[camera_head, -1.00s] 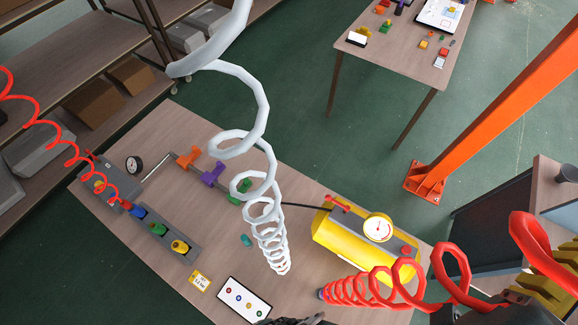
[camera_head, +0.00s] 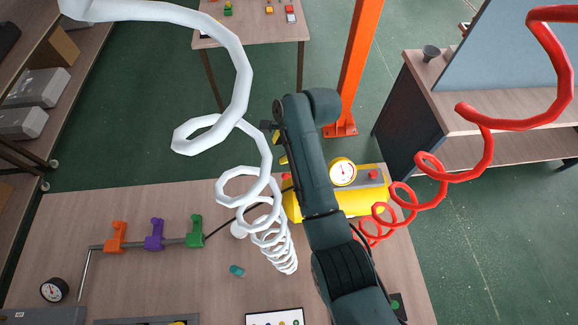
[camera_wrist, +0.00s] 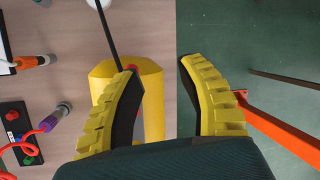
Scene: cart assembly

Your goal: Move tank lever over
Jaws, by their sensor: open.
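The yellow tank (camera_head: 376,200) lies on the table with a round white gauge (camera_head: 343,172) on top. My arm crosses in front of its left part in the head view. A small red part, probably the tank lever (camera_head: 286,176), shows at the tank's left end, mostly hidden. In the wrist view the tank (camera_wrist: 152,100) lies below and between the fingers, and a bit of red (camera_wrist: 132,67) shows beside the left fingertip. My gripper (camera_head: 280,149) has yellow ribbed fingers, open and empty, above the tank's left end. It also shows in the wrist view (camera_wrist: 158,66).
White coiled hose (camera_head: 268,225) hangs left of my arm, red coiled hose (camera_head: 400,205) to its right. A pipe with orange (camera_head: 116,238), purple (camera_head: 154,235) and green (camera_head: 195,232) valves stands at left. An orange post (camera_head: 360,65) rises behind the tank.

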